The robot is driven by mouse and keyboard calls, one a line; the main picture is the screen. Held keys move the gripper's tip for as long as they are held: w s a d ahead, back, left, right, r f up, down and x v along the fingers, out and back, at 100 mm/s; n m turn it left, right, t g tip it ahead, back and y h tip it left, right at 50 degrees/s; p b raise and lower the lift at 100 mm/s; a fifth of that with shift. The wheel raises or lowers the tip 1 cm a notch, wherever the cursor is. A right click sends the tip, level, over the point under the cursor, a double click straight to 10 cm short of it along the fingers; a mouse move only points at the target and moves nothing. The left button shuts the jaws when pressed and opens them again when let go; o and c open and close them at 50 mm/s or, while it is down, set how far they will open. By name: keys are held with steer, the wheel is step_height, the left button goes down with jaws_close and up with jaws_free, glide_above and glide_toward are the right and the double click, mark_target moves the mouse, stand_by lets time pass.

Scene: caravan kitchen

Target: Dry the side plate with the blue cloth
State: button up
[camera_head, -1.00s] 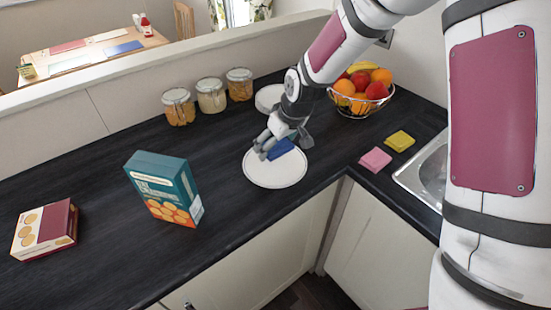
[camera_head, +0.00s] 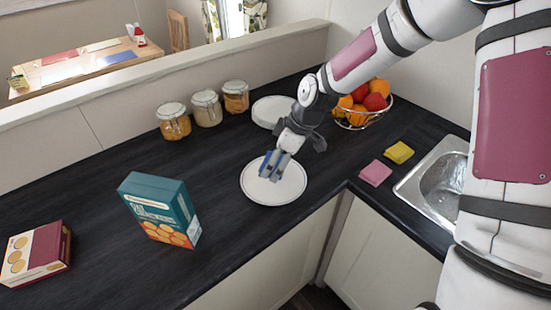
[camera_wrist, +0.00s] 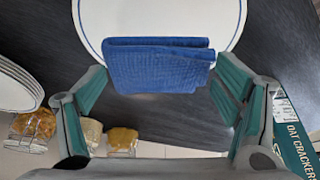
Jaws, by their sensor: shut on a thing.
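The side plate (camera_head: 285,192) is white with a thin dark ring and lies flat on the dark worktop; part of it also shows at the top of the wrist view (camera_wrist: 170,17). The blue cloth (camera_wrist: 158,66) is folded and sits between my fingers, over the plate's near edge in the wrist view. My gripper (camera_head: 270,168) is shut on the cloth above the plate's far left part in the head view. I cannot tell whether the cloth touches the plate. My fingers and wrist hide part of the plate and cloth in the head view.
A stack of white plates (camera_head: 272,111) stands behind the gripper, beside several lidded jars (camera_head: 206,107). A fruit basket (camera_head: 362,106), a pink sponge (camera_head: 375,173), a yellow sponge (camera_head: 399,152) and the sink (camera_head: 436,183) are right. A cracker box (camera_head: 160,210) stands left.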

mark_target(280, 181)
steer(key=shift+f, duration=0.15)
steer(key=shift+f+b, duration=1.05)
steer(key=shift+f, duration=0.9)
steer(key=shift+f, duration=0.75)
steer(key=shift+s+d+r, duration=0.15)
steer(key=shift+s+d, duration=0.15)
steer(key=shift+s, duration=0.15)
steer(key=shift+w+d, duration=0.25)
steer(key=shift+w, duration=0.3)
steer(key=shift+w, duration=0.1)
